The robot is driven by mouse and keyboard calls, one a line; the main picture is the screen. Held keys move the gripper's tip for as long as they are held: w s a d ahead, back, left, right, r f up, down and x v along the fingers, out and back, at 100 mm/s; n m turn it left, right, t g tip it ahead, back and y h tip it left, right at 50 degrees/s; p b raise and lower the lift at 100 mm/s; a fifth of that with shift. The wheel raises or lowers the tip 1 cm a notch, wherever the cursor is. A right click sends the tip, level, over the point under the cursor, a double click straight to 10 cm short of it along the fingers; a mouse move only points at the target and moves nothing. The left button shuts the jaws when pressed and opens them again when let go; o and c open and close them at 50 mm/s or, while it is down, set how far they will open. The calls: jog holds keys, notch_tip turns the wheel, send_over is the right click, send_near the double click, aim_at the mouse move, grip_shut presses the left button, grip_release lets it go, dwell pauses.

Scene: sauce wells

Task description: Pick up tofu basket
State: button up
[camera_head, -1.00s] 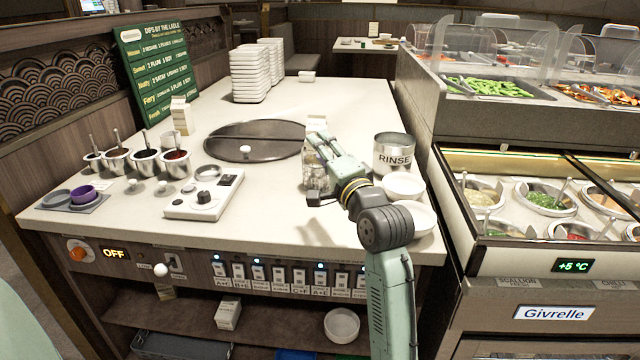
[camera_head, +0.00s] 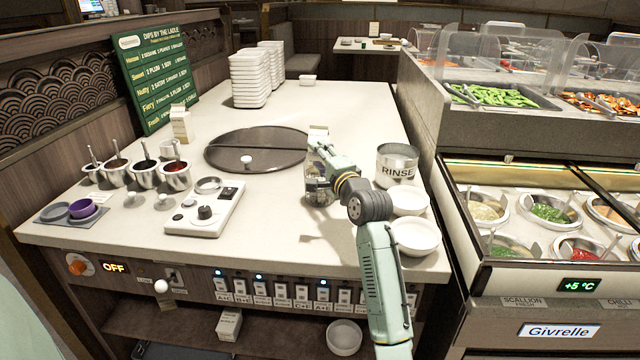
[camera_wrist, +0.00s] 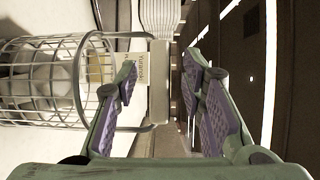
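The tofu basket (camera_head: 316,192) is a small wire basket on the white counter, partly hidden by my gripper in the head view. In the wrist view the basket (camera_wrist: 22,112) lies to the left, sideways in the picture, with pale blocks inside. A thin wire loop reaches from it behind my left-hand finger toward the gap. My gripper (camera_wrist: 165,85) is open, its two purple-padded fingers wide apart with nothing clasped. In the head view my gripper (camera_head: 322,162) is close beside the basket's upper part; whether it touches cannot be told.
A RINSE pot (camera_head: 397,165) and white bowls (camera_head: 413,237) stand close on the right. A round dark hotpot lid (camera_head: 258,150) lies left of the basket. Sauce wells (camera_head: 145,175) and a control panel (camera_head: 204,210) are further left.

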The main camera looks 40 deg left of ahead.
jog(key=shift+w+a, duration=0.1)
jog(key=shift+a, duration=0.05)
grip_shut()
dwell(0.4)
dwell(0.5)
